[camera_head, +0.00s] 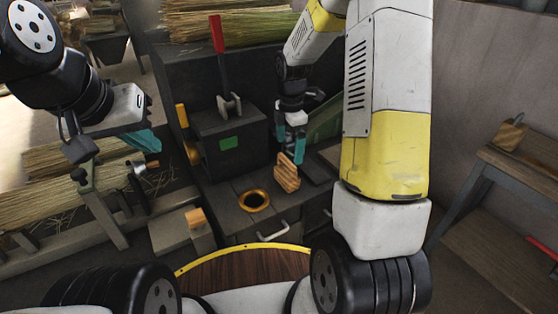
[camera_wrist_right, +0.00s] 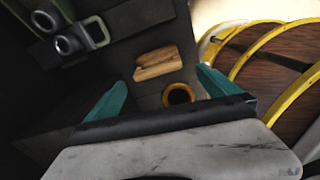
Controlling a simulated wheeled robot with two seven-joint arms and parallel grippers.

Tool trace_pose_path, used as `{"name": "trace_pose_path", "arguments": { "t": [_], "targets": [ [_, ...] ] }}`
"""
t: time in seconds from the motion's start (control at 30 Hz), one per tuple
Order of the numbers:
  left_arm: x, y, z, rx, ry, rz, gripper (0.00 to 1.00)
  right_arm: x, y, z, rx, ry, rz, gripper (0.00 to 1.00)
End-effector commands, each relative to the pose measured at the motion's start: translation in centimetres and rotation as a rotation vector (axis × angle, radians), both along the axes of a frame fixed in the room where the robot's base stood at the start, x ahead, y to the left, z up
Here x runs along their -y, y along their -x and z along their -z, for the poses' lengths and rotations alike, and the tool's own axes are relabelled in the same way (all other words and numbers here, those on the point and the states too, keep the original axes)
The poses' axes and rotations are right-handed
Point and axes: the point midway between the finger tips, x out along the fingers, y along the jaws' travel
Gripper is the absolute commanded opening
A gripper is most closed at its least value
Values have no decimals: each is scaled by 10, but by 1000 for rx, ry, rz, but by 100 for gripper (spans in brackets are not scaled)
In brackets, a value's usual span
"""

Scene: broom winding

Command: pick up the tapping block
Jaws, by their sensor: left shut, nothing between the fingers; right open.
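The tapping block, a small light-brown wooden block with grooves (camera_head: 287,173), sits on the dark bench top, beside a brass-rimmed round hole (camera_head: 254,201). In the right wrist view the block (camera_wrist_right: 158,64) lies ahead of and between the two teal fingers, apart from them. My right gripper (camera_head: 290,148) is open and empty, close above the block and pointing down. In the right wrist view its fingers (camera_wrist_right: 160,92) are spread wide. My left gripper (camera_head: 143,141) is shut and empty, far to the left, above the straw bundles.
A dark machine box with a red lever (camera_head: 217,38) and green label stands left of the block. A grey metal handle (camera_head: 272,235) is on the bench front. Another wooden block (camera_head: 196,217) is at the left. A side table (camera_head: 535,165) holds a wooden piece at right.

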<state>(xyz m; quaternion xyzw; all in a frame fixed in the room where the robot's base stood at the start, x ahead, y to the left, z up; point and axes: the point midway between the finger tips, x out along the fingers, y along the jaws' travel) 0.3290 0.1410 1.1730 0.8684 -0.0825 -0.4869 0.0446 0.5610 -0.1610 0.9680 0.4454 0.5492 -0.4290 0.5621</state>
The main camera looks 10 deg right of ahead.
Motion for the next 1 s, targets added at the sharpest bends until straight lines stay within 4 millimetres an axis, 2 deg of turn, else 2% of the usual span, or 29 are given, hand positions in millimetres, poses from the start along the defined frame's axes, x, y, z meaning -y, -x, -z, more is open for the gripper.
{"name": "trace_pose_path", "arguments": {
  "t": [0.03, 0.2, 0.47, 0.7, 1.0],
  "targets": [
    [0, 0, 0, 0, 0, 0, 0, -1, -4, 11, -14, 4, -43, 100],
    [0, 0, 0, 0, 0, 0, 0, -1, -8, 31, -30, 8, -112, 100],
    [0, 0, 0, 0, 0, 0, 0, -2, -7, 61, -32, 8, -114, 100],
    [0, 0, 0, 0, 0, 0, 0, -4, -7, 95, -32, 8, -113, 100],
    [0, 0, 0, 0, 0, 0, 0, -4, -8, 102, -29, 8, -111, 100]
  ]
}}
